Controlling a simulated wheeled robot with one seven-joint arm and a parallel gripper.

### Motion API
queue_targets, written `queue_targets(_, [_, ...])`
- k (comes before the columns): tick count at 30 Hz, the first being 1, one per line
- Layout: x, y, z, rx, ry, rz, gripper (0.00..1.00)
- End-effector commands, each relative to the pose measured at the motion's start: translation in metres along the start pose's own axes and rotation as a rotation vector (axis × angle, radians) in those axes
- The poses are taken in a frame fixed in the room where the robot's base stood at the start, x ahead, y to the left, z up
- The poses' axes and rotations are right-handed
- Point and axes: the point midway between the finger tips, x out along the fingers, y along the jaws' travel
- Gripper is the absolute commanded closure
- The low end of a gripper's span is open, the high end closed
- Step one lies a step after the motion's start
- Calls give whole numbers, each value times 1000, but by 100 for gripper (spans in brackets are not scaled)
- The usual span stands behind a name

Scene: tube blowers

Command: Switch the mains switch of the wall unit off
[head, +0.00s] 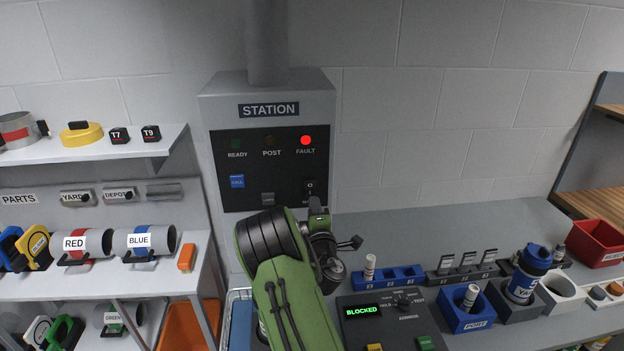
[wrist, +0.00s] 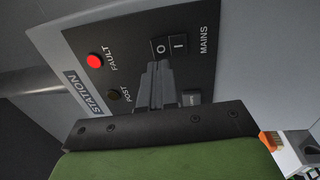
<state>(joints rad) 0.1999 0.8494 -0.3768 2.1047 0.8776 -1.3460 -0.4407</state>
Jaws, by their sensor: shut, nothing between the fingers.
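The wall unit (head: 225,130), a grey box marked STATION, has a dark front panel. Its mains switch (head: 310,187) is a black rocker at the panel's lower right, partly hidden below by my arm. The wrist view shows the switch (wrist: 168,46) with its O and I marks beside the word MAINS; I cannot tell which side is pressed in. My gripper (wrist: 156,68) is shut and empty, its fingertips just short of the switch in that picture. I cannot tell whether they touch the panel. The red FAULT lamp (head: 306,140) is lit; READY and POST look dark.
A blue button (head: 237,181) sits at the panel's left. Shelves (head: 160,145) with labelled cylinders and tapes stand at left. A bench at right holds a console reading BLOCKED (head: 362,311), blue holders (head: 403,278) and a red bin (head: 597,240).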

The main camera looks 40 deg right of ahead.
Motion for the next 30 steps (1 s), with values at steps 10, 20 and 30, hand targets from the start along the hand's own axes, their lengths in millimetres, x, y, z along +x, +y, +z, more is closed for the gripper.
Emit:
queue_targets(10, [49,7,0,-3,0,1,100])
queue_targets(20, [59,1,0,0,0,0,100])
queue_targets(30, [63,3,-1,0,1,2,100])
